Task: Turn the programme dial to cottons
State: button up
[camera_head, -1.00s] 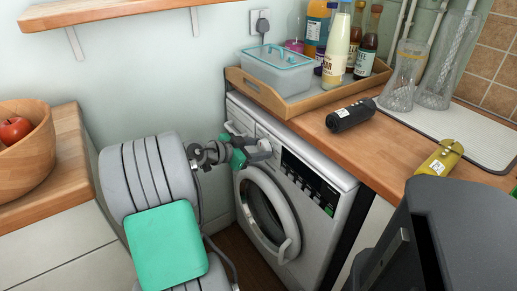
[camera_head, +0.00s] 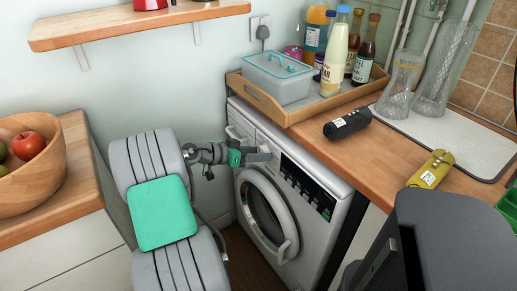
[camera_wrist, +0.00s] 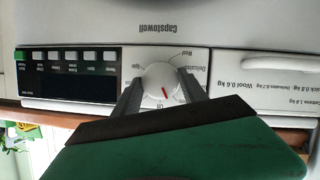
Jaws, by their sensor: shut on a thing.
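The washing machine (camera_head: 300,215) stands under the worktop, its round door shut. Its programme dial (camera_wrist: 158,76) is white and round with a red pointer mark. In the wrist view the panel appears upside down. The red mark points down the picture, toward the side where "Off" is printed; "Wool" and "Delicates" are printed at the dial's upper right. I cannot read a cottons label clearly. My gripper (camera_head: 262,154) is at the machine's front panel. In the wrist view its grey fingers are shut on the dial, one on each side. In the head view the gripper hides the dial.
A dark display with buttons (camera_wrist: 70,75) is beside the dial. The drawer front (camera_wrist: 262,72) is on its other side. Above, the worktop (camera_head: 378,160) holds a wooden tray (camera_head: 300,112), a black bottle (camera_head: 347,124) and a yellow bottle (camera_head: 431,170). A fruit bowl (camera_head: 50,165) stands left.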

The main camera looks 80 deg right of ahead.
jog(key=shift+w+n+g+y+p, duration=0.1)
jog(key=shift+n+g+y+p, duration=0.3)
jog(key=shift+n+p, duration=0.45)
jog(key=o, duration=1.4)
jog(key=shift+w, duration=0.1)
jog(key=p+v, duration=0.1)
jog(key=v, duration=0.6)
jog(key=shift+w+a, duration=0.15)
jog(key=shift+w, duration=0.15)
